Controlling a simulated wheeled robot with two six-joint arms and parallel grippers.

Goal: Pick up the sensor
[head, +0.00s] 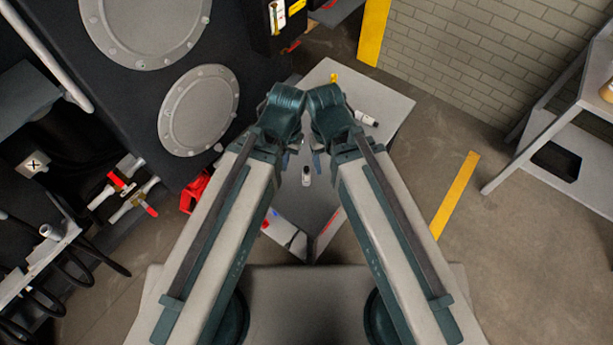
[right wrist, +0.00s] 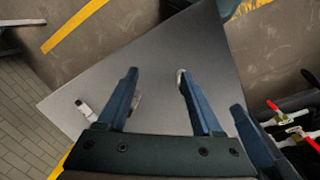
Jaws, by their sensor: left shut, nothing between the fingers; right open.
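A small white-and-dark cylinder (head: 306,176), which may be the sensor, is on the grey table (head: 385,100) between my forearms in the head view. A similar white cylinder with a dark end (head: 367,118) lies farther right on the table; it also shows at the left of the right wrist view (right wrist: 85,108). My right gripper (right wrist: 158,72) is open above the table, with nothing seen held. A pale round-ended piece (right wrist: 182,78) is partly hidden by its right finger. My left gripper (head: 286,160) is shut and empty; its fingers are mostly hidden by its arm.
A dark machine side with round grey plates (head: 198,110) stands at the left. Red-handled parts (head: 125,185) sit on it. A grey shelf stand (head: 560,130) is at the right. A yellow floor line (head: 455,200) crosses open floor between table and stand.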

